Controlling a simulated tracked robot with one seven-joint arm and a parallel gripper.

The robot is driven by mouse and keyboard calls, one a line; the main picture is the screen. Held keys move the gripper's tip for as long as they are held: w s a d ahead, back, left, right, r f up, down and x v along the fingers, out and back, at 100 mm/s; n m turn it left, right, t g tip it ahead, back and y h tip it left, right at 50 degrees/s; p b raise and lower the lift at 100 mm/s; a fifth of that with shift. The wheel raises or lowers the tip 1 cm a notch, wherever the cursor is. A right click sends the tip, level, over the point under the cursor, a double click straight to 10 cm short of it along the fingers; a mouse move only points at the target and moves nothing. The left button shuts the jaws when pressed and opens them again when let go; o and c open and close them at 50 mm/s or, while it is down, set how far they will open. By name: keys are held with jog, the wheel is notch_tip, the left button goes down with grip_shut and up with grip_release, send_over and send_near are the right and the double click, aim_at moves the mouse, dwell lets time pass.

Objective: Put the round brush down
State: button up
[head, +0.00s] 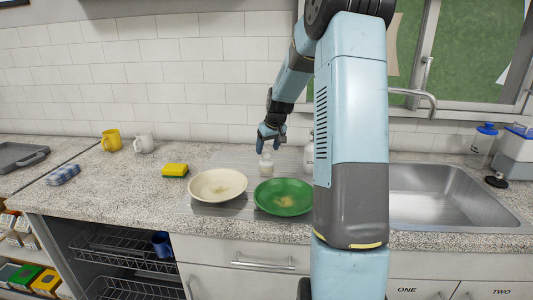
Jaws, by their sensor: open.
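A small whitish object (265,167), which looks like the round brush, stands on the ribbed drainer area of the counter behind the two plates. My gripper (268,149) points down just above it, with its jaws open. The fingers are small in this view, and I cannot tell whether they still touch the top of the brush.
A cream plate (217,184) and a green plate (283,197) sit in front of the brush. A white bottle (308,158) stands to its right, partly behind my arm. The sink (450,195) is right.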

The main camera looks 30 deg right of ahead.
jog(key=v, duration=0.8)
jog(key=s+a+r+h, duration=0.1)
jog(key=s+a+r, duration=0.4)
jog(key=s+a, duration=0.25)
jog(key=s+a+r, duration=0.4)
jog(key=s+a, duration=0.2)
jog(key=s, duration=0.3)
jog(key=s+a, duration=0.2)
jog(key=s, duration=0.8)
jog(key=s+a+t, duration=0.1)
jog(key=s+a, duration=0.2)
jog(key=s, duration=0.7)
jog(key=shift+a+f+m+y, duration=0.15)
jog(key=shift+a+m+y, duration=0.1)
jog(key=shift+m+y, duration=0.05)
jog(key=shift+o, duration=0.2)
